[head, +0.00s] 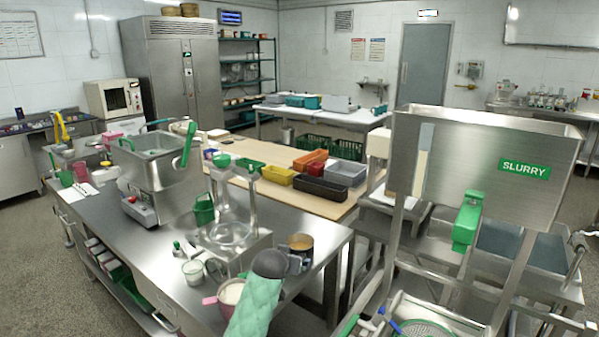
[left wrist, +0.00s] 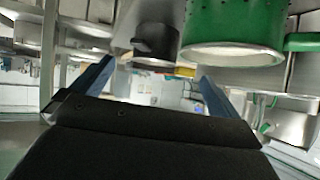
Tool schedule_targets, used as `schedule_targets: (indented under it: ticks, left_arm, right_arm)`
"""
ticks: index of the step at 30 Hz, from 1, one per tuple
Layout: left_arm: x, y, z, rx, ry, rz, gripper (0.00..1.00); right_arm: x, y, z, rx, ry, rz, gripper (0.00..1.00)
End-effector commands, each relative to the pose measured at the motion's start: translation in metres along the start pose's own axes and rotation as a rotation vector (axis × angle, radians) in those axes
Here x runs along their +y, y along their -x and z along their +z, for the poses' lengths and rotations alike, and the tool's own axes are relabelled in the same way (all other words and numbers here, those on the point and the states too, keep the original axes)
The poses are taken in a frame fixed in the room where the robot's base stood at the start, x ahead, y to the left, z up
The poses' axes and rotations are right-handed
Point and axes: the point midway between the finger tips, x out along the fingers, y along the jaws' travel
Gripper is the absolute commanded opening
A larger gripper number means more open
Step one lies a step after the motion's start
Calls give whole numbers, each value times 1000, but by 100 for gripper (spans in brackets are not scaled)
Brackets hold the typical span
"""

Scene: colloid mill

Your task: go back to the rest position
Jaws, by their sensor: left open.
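My left gripper (head: 295,263) shows in the head view as a dark end beyond the teal-covered arm, over the front right of the steel bench (head: 165,240). In the left wrist view its two blue-grey fingers (left wrist: 155,72) stand wide apart, with nothing held between them. A pan with brown contents (head: 301,243) is close to the gripper in the head view. A pot with pale contents and a pink handle (head: 231,291) sits beside the arm. My right gripper is not in view.
The wrist view shows a green container (left wrist: 235,30) and a dark pot (left wrist: 155,45) near the fingers. A clear-topped stand (head: 232,236) and a steel machine (head: 160,170) occupy the bench. The large SLURRY hopper (head: 470,150) stands at right.

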Motion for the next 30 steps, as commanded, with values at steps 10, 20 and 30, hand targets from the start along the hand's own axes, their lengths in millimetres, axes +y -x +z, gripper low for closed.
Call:
schedule_targets:
  ticks: [10, 20, 30]
  left_arm:
    - [-13, 92, 3, -89, -20, -1, 100]
    - [-15, 152, 86, -216, 0, 17, 100]
    - [-9, 219, 203, -372, 43, 40, 100]
  right_arm:
    - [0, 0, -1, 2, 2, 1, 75]
    - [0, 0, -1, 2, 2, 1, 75]
    - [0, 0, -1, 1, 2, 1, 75]
